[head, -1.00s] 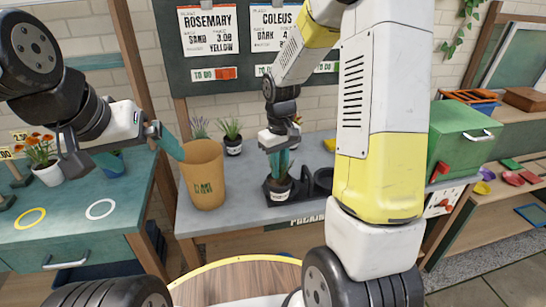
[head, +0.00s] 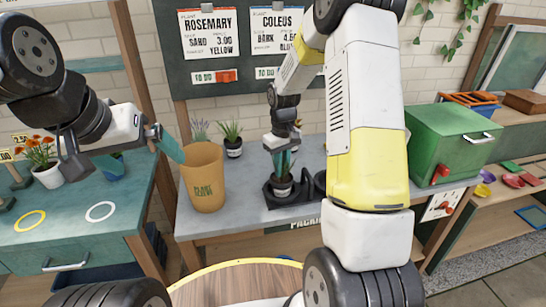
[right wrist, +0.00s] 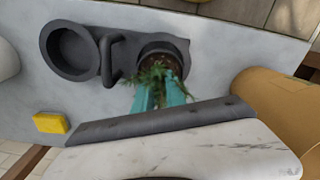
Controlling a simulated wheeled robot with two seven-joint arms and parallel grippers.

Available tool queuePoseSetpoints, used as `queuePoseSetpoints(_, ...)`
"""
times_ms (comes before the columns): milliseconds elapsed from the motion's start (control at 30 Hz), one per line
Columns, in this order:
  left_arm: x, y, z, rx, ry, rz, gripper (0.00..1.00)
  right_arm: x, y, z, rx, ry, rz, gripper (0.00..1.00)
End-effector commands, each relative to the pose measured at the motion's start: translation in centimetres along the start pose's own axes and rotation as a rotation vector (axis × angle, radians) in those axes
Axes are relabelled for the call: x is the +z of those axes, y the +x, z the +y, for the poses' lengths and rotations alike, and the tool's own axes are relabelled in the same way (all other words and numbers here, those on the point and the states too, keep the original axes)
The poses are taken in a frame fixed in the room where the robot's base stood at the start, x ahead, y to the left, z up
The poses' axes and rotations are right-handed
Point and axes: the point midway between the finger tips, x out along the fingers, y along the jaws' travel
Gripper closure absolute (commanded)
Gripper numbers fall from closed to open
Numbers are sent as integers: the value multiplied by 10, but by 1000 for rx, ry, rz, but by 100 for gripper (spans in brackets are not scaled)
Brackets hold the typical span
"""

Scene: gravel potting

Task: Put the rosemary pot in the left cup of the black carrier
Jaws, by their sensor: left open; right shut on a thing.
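The rosemary pot (head: 282,190) is a small pot with a green plant. It stands roughly upright at the left cup of the black carrier (head: 272,201), and its base appears to be inside that cup. My right gripper (head: 282,163) is shut on it from above. In the right wrist view the teal fingers (right wrist: 160,94) reach into the foliage (right wrist: 158,76), and the carrier (right wrist: 117,72) shows one empty round cup. How deep the pot sits is hidden. My left gripper (head: 168,145) is open and empty at the left, near the tan bucket.
The tan bucket (head: 204,182) stands left of the carrier on the grey bench. Two small plants (head: 231,138) stand behind it. A green box (head: 452,145) is on the right. A yellow sponge (right wrist: 50,123) lies near the carrier in the right wrist view.

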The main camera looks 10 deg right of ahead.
Motion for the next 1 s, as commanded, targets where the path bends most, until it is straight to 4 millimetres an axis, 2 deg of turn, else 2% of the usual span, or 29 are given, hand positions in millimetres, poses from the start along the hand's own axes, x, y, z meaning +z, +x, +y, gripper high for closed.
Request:
queuePoseSetpoints(100, 0, 0, 0, 0, 0, 0, 0, 0, 3, 0, 0, 0, 0, 100)
queuePoseSetpoints(133, 0, 0, 0, 0, 0, 0, 0, 0, 3, 0, 0, 0, 0, 78)
queuePoseSetpoints(200, 0, 0, 0, 0, 0, 0, 0, 0, 3, 0, 0, 0, 0, 64)
queuePoseSetpoints(233, 0, 0, 0, 0, 0, 0, 0, 0, 3, 0, 0, 0, 0, 62)
queuePoseSetpoints(500, 0, 0, 0, 0, 0, 0, 0, 0, 2, 0, 0, 0, 0, 62)
queuePoseSetpoints(633, 0, 0, 0, 0, 0, 0, 0, 0, -4, 0, 0, 0, 2, 62)
queuePoseSetpoints(767, 0, 0, 0, 0, 0, 0, 0, -1, -25, 0, 1, 0, 5, 62)
queuePoseSetpoints(1000, 0, 0, 0, 0, 0, 0, 0, -1, -78, 0, 2, -1, 6, 62)
